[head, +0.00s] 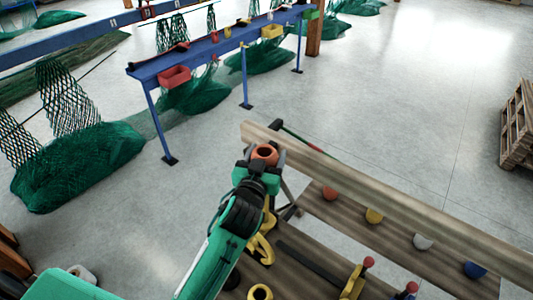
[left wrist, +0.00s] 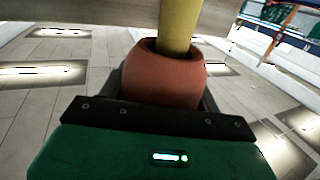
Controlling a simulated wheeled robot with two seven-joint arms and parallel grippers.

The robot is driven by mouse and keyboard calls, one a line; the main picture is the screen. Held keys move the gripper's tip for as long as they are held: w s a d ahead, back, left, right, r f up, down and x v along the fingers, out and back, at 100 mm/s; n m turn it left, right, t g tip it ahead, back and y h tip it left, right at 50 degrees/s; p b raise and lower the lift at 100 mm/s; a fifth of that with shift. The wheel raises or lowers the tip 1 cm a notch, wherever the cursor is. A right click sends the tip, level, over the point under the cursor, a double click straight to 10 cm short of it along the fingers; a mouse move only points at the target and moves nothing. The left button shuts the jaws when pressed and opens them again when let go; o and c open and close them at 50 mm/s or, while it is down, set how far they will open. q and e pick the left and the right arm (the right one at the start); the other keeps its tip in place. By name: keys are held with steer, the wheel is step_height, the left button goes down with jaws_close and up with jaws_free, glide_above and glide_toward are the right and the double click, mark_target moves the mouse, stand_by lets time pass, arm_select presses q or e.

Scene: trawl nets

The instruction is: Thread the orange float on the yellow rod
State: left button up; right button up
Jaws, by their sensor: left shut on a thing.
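My left gripper (head: 264,160) is shut on the orange float (head: 265,152) at the left end of the wooden beam. In the head view the float's round dark hole faces up toward the camera. In the left wrist view the float (left wrist: 165,78) sits between the fingers. The yellow rod (left wrist: 178,25) comes down from the top of that view, and its lower end shows within the float's opening. How deep it reaches is hidden by the near rim. In the head view I cannot make out the rod at the float. My right gripper is not in view.
The wooden beam (head: 390,200) runs to the lower right. Below it are red (head: 330,193), yellow (head: 374,215), white (head: 422,241) and blue (head: 475,269) round pieces. Yellow-handled tools (head: 353,283) lie at the front. A blue bench (head: 215,45) stands behind, across clear floor.

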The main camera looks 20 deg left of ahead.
arm_select(q)
steer(key=shift+f, duration=0.4)
steer(key=o, duration=1.1)
steer(key=shift+s, duration=0.15)
steer(key=shift+s+f+b, duration=0.1)
steer(key=shift+s+b, duration=0.25)
steer(key=shift+b, duration=0.05)
steer(key=shift+s+d+b, duration=0.1)
steer(key=shift+s+b, duration=2)
steer(key=shift+s, duration=4.35)
